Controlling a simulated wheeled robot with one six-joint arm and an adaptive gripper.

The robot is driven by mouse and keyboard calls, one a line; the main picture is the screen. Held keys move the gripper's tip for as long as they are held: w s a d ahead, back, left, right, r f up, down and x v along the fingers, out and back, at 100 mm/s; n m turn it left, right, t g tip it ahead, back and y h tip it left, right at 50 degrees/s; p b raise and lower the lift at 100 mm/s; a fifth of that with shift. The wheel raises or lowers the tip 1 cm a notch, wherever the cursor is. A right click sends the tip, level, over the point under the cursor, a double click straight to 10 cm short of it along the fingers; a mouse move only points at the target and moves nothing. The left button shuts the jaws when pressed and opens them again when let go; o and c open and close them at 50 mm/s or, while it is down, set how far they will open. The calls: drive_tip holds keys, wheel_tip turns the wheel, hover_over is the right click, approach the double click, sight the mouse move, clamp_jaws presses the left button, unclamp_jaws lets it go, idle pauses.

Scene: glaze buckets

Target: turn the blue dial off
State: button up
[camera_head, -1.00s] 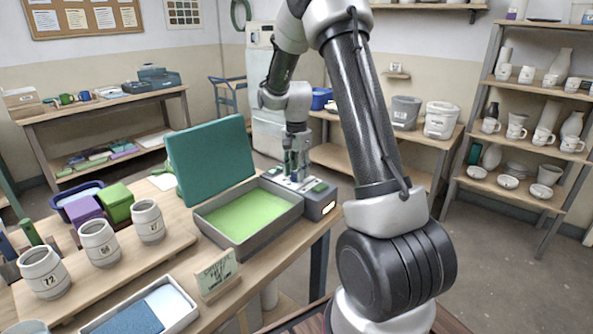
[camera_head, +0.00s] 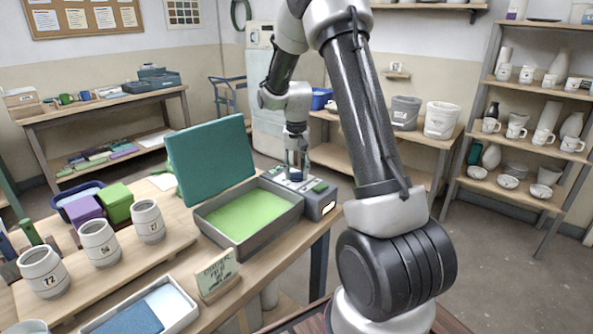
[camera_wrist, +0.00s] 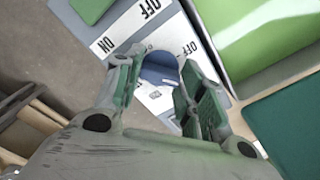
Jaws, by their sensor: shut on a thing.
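The blue dial (camera_wrist: 158,66) sits on the pale top of a grey control box (camera_head: 321,207) at the right end of the green tray. In the wrist view it lies between the fingertips of my gripper (camera_wrist: 160,76), which is shut on it. The fingers hide its sides, and I cannot tell which way it points. In the head view my gripper (camera_head: 297,168) points straight down onto the box top.
A green switch (camera_wrist: 92,8) with its own ON and OFF labels shares the box top. The grey tray (camera_head: 213,238) with a green inside adjoins the box, and an upright teal lid (camera_head: 210,160) stands behind. Numbered pots (camera_head: 99,243) and a sign (camera_head: 218,272) stand on the bench.

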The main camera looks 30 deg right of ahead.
sight(296, 172)
drive_tip(key=n, duration=0.5)
drive_tip(key=shift+n, duration=0.3)
drive_tip(key=n, duration=0.4)
drive_tip(key=shift+n, duration=0.4)
drive_tip(key=o, duration=1)
wheel_tip(296, 172, up, 12)
idle(0.5)
